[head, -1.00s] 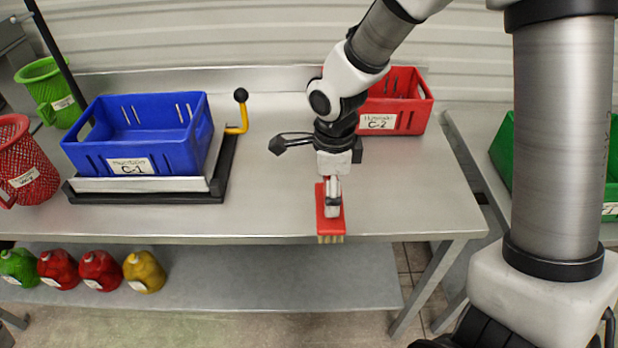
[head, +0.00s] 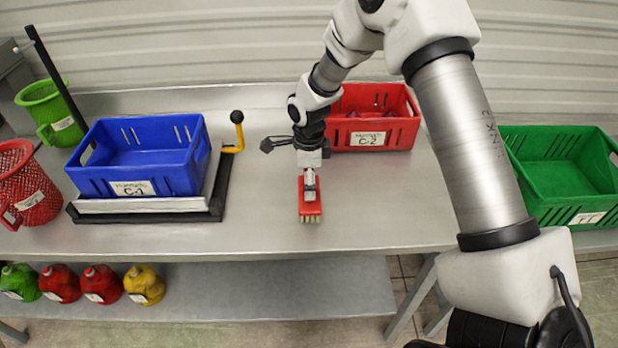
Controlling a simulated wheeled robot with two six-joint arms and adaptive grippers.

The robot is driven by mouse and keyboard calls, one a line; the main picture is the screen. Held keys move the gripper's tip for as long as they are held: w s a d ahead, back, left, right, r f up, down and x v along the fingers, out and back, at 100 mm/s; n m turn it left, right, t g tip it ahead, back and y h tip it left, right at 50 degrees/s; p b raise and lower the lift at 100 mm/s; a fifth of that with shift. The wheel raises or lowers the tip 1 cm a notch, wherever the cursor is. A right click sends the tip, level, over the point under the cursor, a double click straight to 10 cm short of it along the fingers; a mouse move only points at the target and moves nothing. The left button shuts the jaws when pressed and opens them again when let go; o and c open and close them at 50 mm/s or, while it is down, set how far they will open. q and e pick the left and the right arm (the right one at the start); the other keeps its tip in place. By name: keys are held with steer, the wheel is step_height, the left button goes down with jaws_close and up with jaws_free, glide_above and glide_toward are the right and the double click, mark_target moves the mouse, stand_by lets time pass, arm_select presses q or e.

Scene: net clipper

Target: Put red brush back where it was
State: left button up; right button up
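A red brush (head: 311,208) with pale bristles is in the middle of the head view, over the steel table (head: 270,235), with its bristles toward the front edge. My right gripper (head: 310,186) comes from above and is shut on the red brush. I cannot tell whether the brush touches the tabletop or hangs just above it. The fingertips are small and partly merge with the brush. My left gripper is not in view.
A blue crate (head: 140,180) sits on a scale with a yellow-and-black handle (head: 238,130) to the left. A red crate (head: 400,133) stands behind my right arm. A green crate (head: 595,190) is at the right. Red (head: 25,190) and green (head: 50,105) baskets stand at the far left.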

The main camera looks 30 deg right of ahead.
steer(key=o, duration=1)
steer(key=shift+c, duration=0.2)
steer(key=shift+r, duration=0.15)
step_height(320, 180, up, 12)
steer(key=shift+f+b, duration=0.1)
steer(key=shift+b, duration=1.15)
